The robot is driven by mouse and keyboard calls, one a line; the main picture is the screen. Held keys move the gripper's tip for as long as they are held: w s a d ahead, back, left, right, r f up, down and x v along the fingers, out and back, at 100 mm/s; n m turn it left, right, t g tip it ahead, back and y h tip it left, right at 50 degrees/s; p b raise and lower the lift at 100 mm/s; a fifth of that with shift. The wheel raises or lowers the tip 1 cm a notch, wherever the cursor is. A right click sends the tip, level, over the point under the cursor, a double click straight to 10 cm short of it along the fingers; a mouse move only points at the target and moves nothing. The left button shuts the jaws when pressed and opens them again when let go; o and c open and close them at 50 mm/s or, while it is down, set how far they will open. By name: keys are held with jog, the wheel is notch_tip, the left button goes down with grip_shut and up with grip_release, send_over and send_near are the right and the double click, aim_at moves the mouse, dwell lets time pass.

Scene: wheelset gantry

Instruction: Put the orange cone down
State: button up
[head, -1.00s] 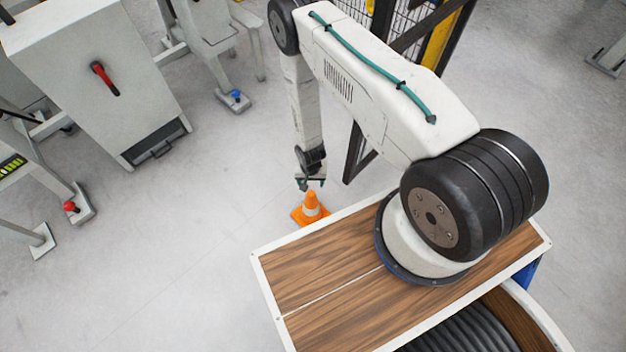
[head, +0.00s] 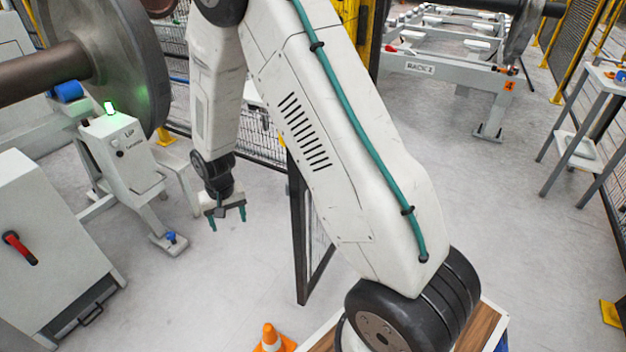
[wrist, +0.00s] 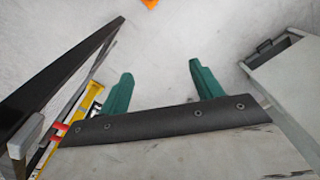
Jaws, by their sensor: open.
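The orange cone (head: 271,338) stands upright on the grey floor at the bottom of the head view, beside the wood-topped base. It has a white band, and its lower part is cut off by the picture's edge. A small orange piece of it shows at the top edge of the wrist view (wrist: 150,3). My gripper (head: 228,222) hangs above the floor, up and to the left of the cone in the head view, clear of it. In the wrist view its two green fingers (wrist: 158,84) are wide apart with nothing between them.
A grey cabinet with a red handle (head: 20,248) stands at left, near a panel with a lit green lamp (head: 118,140). A dark-framed mesh gate (head: 300,230) stands close right of my gripper. A white rack (head: 450,75) is behind. Floor below the gripper is clear.

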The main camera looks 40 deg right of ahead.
jog(key=s+r+n, duration=0.1)
jog(key=s+r, duration=0.3)
jog(key=r, duration=0.4)
jog(key=s+d+r, duration=0.1)
jog(key=s+r, duration=0.4)
jog(key=r, duration=0.3)
jog(key=s+r+n, duration=0.1)
jog(key=s+r, duration=0.3)
jog(key=r, duration=0.4)
jog(key=s+r, duration=0.4)
jog(key=s, duration=0.5)
jog(key=s+d+r+n, duration=0.1)
jog(key=s+r, duration=0.3)
jog(key=s, duration=0.6)
jog(key=shift+s+t, duration=0.2)
jog(key=shift+t, duration=0.1)
jog(key=shift+d, duration=0.1)
